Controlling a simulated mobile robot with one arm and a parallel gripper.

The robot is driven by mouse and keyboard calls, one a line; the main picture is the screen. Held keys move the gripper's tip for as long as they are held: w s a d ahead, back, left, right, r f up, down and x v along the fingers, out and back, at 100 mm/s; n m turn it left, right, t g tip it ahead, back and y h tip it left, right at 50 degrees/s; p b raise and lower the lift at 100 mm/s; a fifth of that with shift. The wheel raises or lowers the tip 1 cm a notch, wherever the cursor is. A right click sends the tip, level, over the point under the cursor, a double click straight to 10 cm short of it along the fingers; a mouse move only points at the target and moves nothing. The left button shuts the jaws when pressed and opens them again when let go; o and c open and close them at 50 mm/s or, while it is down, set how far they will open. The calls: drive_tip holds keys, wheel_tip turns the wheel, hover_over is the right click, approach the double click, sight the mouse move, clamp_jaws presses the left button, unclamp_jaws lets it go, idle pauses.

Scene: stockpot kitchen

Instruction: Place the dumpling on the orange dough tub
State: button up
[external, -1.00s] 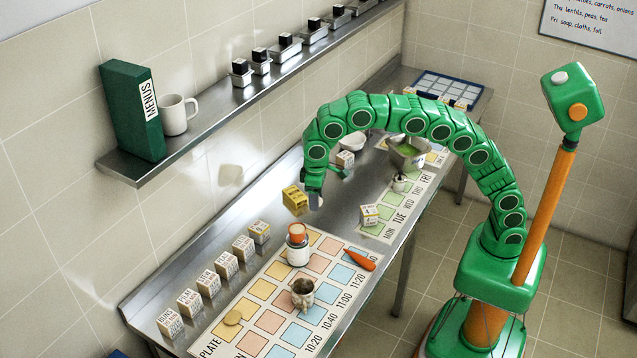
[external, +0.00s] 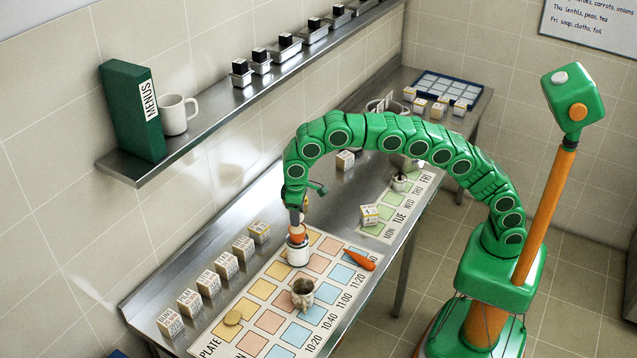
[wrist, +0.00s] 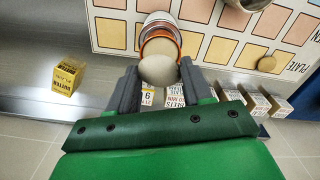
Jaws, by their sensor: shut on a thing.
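The dumpling (wrist: 159,71) is a pale, smooth, rounded thing between my gripper's fingertips in the wrist view. My gripper (wrist: 160,76) is shut on it. The orange dough tub (wrist: 160,44) shows just beyond the dumpling, partly covered by it. In the external view the tub (external: 297,236) stands on a white pot (external: 298,255) on the printed sheet. My gripper (external: 296,216) points down directly over the tub there. The dumpling is hard to make out in that view. I cannot tell whether it touches the tub.
A yellow butter box (wrist: 67,76) stands on the metal counter to the left in the wrist view. Several labelled cubes (external: 227,265) line the sheet's wall side. A carrot (external: 359,260) and a small pot (external: 303,293) are close by on the sheet. A shelf (external: 240,100) runs along the wall.

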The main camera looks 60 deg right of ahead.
drive_tip(key=shift+w+f, duration=0.1)
drive_tip(key=shift+f, duration=1.55)
drive_tip(key=shift+f, duration=0.15)
drive_tip(key=o, duration=1)
drive_tip(key=shift+r, duration=6.15)
